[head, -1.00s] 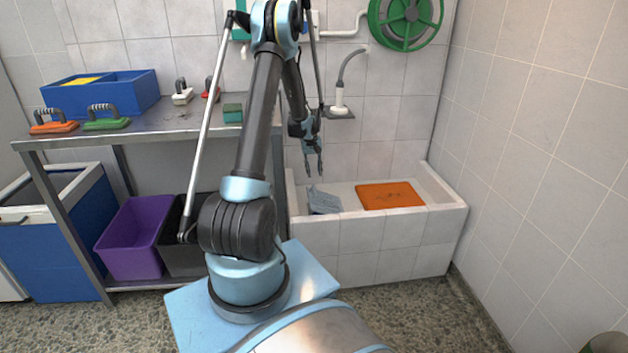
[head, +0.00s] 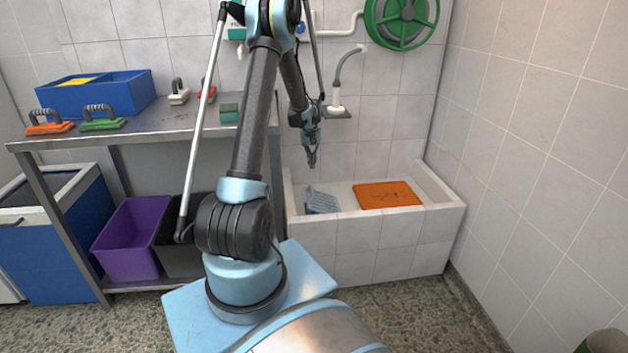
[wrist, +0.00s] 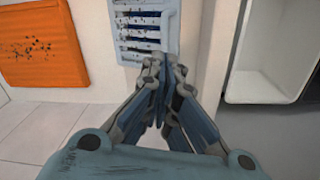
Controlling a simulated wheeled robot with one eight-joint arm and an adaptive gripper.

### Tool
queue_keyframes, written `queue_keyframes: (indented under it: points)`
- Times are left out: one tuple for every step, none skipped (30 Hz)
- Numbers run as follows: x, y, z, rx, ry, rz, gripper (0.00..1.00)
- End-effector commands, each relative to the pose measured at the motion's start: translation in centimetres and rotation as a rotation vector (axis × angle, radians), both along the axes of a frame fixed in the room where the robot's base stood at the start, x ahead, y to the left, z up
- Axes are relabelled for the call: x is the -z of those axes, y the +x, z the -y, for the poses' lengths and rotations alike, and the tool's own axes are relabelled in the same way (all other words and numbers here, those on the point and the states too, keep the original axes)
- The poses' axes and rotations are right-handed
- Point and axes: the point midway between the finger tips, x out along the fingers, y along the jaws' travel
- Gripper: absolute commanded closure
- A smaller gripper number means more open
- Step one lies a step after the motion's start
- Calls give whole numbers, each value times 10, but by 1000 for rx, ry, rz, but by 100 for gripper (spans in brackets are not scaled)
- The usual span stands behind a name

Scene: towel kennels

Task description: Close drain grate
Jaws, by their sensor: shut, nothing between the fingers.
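The drain grate (head: 321,201) is a light blue-grey slatted panel at the left end of the white tiled tub (head: 378,229). It looks raised and tilted in the head view. In the wrist view the grate (wrist: 147,30) is at the top centre, its slats facing the camera and its upper part cut off by the picture edge. My gripper (head: 311,163) is shut and empty, above the grate in the head view. In the wrist view my gripper (wrist: 165,78) has its fingertips together, overlapping the grate's lower edge; I cannot tell whether they touch.
An orange mat (head: 387,194) with dark specks lies to the right of the grate in the tub. A steel table (head: 150,124) with brushes and a blue box stands at left, above purple and black bins.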

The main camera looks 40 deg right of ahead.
Motion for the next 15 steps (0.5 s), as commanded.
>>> queue_keyframes:
  points:
    - [0,-3,5,93,16,10,100]
    - [0,-4,7,154,27,18,100]
    - [0,-6,10,239,41,25,100]
    - [-1,-7,12,302,53,31,100]
    - [-1,-8,14,363,66,35,100]
    - [-2,-10,17,446,82,39,100]
    - [-2,-11,19,509,94,44,100]
    - [-2,-13,22,571,105,46,100]
    - [-3,-14,24,652,123,49,100]
    - [-3,-16,27,715,135,48,100]
    - [-4,-17,29,777,148,49,100]
    - [-5,-19,31,855,165,49,100]
    - [-5,-20,34,913,176,47,100]
    - [-6,-21,36,967,188,46,100]
    - [-7,-23,38,1035,203,42,100]
